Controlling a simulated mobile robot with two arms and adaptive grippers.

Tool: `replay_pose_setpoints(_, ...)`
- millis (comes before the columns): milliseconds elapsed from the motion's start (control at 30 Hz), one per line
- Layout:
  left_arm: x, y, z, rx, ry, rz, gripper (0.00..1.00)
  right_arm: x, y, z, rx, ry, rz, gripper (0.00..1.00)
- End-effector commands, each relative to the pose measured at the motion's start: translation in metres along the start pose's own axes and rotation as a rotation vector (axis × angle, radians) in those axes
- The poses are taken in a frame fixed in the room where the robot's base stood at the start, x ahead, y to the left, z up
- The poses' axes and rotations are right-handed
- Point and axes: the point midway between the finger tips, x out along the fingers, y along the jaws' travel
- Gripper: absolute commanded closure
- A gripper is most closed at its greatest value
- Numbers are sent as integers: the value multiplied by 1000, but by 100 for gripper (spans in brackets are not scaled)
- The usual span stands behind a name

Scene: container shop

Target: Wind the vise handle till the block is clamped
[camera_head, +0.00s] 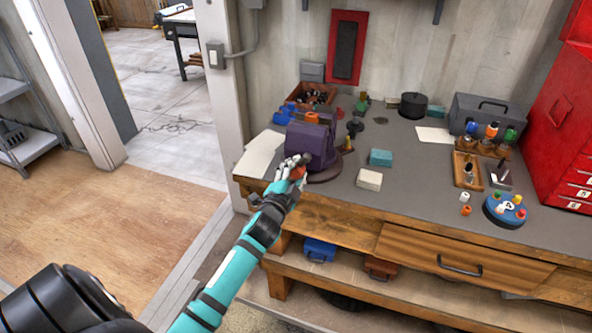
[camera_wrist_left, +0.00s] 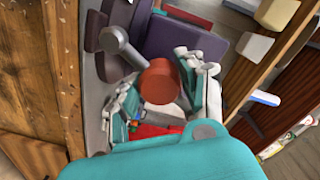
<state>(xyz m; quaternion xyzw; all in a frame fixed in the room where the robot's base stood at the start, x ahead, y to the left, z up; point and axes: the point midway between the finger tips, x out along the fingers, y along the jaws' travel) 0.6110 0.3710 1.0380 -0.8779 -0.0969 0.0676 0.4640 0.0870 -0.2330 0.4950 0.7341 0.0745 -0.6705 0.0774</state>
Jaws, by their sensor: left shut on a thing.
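The purple vise (camera_head: 310,146) stands at the left front of the grey-topped workbench. It also fills the upper part of the left wrist view (camera_wrist_left: 185,38). Its handle has a grey bar (camera_wrist_left: 119,42) ending in a red-orange knob (camera_wrist_left: 159,82). My left gripper (camera_head: 295,170) is at the vise's front, with its fingers around this knob, shut on it. An orange block (camera_head: 312,117) shows at the top of the vise; whether the jaws touch it on both sides cannot be told. My right gripper is not in view.
A teal block (camera_head: 380,157) and a cream block (camera_head: 369,179) lie right of the vise. White paper (camera_head: 260,154) lies to its left. A bin of dark parts (camera_head: 314,95) is behind. Farther right are a wooden holder (camera_head: 467,170) and a blue round stand (camera_head: 506,211).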

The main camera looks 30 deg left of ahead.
Motion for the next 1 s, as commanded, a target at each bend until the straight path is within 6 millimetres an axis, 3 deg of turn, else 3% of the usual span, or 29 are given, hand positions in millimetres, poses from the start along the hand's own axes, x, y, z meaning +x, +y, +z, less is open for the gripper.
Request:
replay_pose_setpoints(400, -2, 6, 3, 175, -11, 9, 93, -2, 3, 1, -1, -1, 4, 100)
replay_pose_setpoints(933, -2, 8, 4, 194, -13, 12, 93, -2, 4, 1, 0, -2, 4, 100)
replay_pose_setpoints(967, -2, 8, 4, 194, -13, 12, 57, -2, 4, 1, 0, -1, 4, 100)
replay_pose_setpoints(1000, -2, 8, 4, 194, -13, 11, 52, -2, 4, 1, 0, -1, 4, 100)
